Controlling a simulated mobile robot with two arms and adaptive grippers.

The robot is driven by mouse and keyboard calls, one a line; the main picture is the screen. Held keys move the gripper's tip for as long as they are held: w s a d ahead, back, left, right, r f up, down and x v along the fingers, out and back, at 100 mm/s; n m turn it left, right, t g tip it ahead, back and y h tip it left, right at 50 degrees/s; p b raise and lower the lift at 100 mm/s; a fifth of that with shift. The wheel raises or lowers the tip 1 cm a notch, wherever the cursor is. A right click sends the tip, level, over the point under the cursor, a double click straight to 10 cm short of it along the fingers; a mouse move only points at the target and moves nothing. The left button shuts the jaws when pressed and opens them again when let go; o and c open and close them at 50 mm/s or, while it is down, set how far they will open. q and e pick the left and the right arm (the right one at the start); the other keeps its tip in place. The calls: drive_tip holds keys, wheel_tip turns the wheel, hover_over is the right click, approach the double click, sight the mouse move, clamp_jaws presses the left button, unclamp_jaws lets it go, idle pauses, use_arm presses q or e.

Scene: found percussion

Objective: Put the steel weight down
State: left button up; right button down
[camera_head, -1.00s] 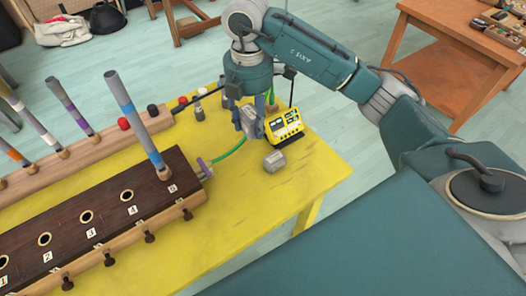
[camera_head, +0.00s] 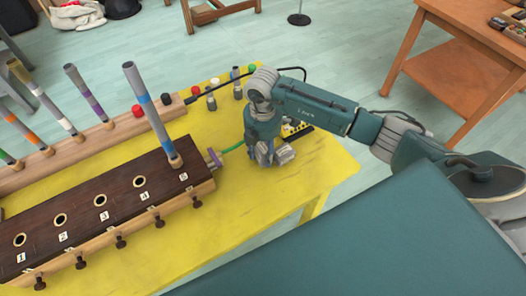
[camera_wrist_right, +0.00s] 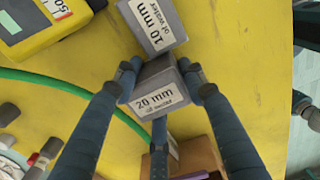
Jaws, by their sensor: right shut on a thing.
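My right gripper (camera_head: 264,160) is low over the yellow table, right of the dark wooden block's end. In the right wrist view, the gripper (camera_wrist_right: 160,82) is shut on a grey steel weight (camera_wrist_right: 157,76) labelled "20 mm of water". A second grey weight (camera_wrist_right: 152,22), labelled "10 mm of water", is right beside it; I cannot tell whether they touch. The second weight (camera_head: 285,154) also shows in the head view, on the table. The held weight is mostly hidden there by my fingers, and its contact with the table is unclear. My left gripper is not in view.
A yellow instrument (camera_wrist_right: 35,22) is close by, partly behind my arm in the head view. A green hose (camera_head: 232,148) runs from the dark numbered block (camera_head: 80,215), where a striped tube (camera_head: 146,105) stands upright. The yellow table's right end (camera_head: 325,165) is clear.

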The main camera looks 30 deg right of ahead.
sight(263, 148)
drive_tip(key=shift+w+f, duration=0.1)
drive_tip(key=shift+f, duration=0.1)
drive_tip(key=shift+f, duration=0.15)
drive_tip(key=c, duration=1)
unclamp_jaws()
drive_tip(key=shift+r, duration=0.25)
wheel_tip(263, 148, up, 11)
drive_tip(key=shift+f+b, duration=0.2)
drive_tip(key=shift+b, duration=0.9)
drive_tip(key=shift+r, duration=0.6)
